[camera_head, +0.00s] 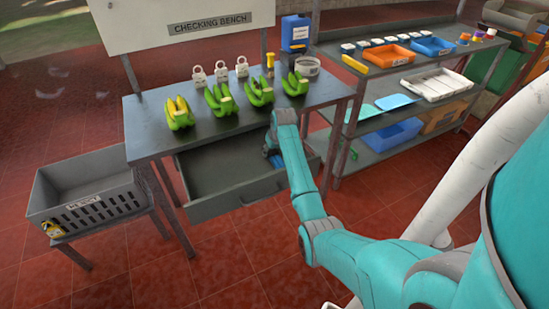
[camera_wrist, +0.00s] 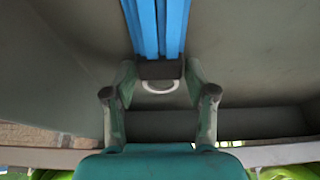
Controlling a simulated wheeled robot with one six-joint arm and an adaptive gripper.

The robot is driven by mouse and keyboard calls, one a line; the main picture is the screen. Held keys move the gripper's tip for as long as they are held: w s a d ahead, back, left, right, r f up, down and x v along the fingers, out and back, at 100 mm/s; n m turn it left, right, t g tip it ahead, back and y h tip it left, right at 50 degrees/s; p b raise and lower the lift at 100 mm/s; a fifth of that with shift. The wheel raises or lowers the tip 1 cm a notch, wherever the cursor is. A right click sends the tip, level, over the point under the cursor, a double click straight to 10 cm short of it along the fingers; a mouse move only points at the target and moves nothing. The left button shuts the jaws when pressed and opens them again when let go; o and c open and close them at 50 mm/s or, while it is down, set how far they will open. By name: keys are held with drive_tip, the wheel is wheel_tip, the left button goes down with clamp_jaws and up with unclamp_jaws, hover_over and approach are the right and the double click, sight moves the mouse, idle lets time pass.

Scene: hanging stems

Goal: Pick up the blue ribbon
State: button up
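The blue ribbon (camera_wrist: 158,28) shows in the wrist view as flat blue strips running to the top edge. Their near end sits in a dark block with a pale ring (camera_wrist: 160,87). My gripper (camera_wrist: 160,70) has one finger on each side of this dark block, and the fingertips appear to be against it. In the head view my gripper (camera_head: 272,152) is down at the open grey drawer (camera_head: 215,182) under the bench. A little blue shows beside it there, and the arm hides most of the ribbon.
A grey crate (camera_head: 90,205) stands at left. A shelf rack (camera_head: 375,147) with trays stands at right. Red floor in front is clear.

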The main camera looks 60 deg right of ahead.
sight(272, 152)
drive_tip(key=shift+c, duration=1.4)
wheel_tip(272, 152, up, 10)
